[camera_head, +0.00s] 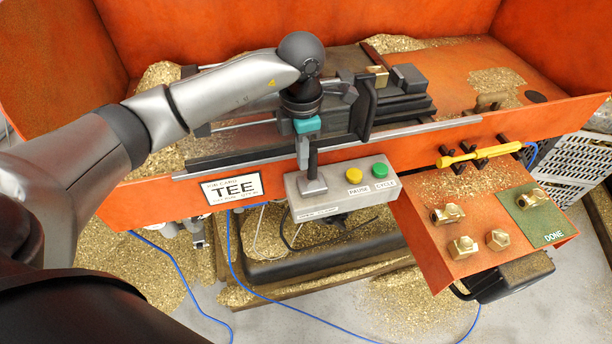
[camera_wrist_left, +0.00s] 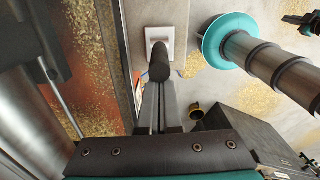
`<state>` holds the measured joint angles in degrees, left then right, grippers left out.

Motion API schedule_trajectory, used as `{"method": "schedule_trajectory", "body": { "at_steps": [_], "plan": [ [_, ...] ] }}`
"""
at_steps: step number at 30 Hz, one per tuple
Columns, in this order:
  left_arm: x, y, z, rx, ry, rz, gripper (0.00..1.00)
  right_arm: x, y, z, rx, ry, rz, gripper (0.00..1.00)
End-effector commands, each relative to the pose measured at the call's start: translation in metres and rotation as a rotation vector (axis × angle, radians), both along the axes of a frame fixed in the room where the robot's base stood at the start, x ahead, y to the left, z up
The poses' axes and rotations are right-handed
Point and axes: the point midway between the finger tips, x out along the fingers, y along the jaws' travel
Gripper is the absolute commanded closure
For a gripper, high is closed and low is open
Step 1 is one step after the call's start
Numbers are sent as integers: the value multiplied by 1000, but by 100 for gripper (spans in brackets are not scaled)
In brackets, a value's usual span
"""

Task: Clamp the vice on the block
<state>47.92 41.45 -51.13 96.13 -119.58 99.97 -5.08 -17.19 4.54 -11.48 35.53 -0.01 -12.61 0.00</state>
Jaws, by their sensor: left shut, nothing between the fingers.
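The vice (camera_head: 366,112) stands on the bed behind the orange tray's front wall. A small brass block (camera_head: 377,71) sits between its dark jaws; whether both jaws touch it I cannot tell. A black lever (camera_head: 312,163) stands up from a pale square base on the grey control box; it also shows in the left wrist view (camera_wrist_left: 160,62). My left gripper (camera_head: 303,150) points down at the lever, its fingers shut and empty, at or right beside the lever's upper part. Contact is unclear. My right gripper is not in view.
The control box (camera_head: 340,209) has a yellow PAUSE button (camera_head: 355,175) and a green CYCLE button (camera_head: 380,170). A yellow-handled tool (camera_head: 480,154) hangs on the front wall. Several brass pieces lie on the orange shelf (camera_head: 437,265), one on the green DONE pad (camera_head: 551,221).

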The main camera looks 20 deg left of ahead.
Motion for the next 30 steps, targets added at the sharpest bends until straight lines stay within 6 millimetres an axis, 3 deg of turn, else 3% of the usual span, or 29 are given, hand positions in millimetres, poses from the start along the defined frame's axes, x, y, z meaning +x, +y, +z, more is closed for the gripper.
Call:
{"method": "schedule_trajectory", "body": {
  "at_steps": [9, 14, 30],
  "plan": [
    [13, -16, -1, -2, -2, -1, 100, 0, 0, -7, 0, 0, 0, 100],
    [12, -14, 3, 0, -1, 0, 100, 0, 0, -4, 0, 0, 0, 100],
    [7, -7, 55, 1, -1, 0, 100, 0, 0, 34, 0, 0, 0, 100]
  ]
}}
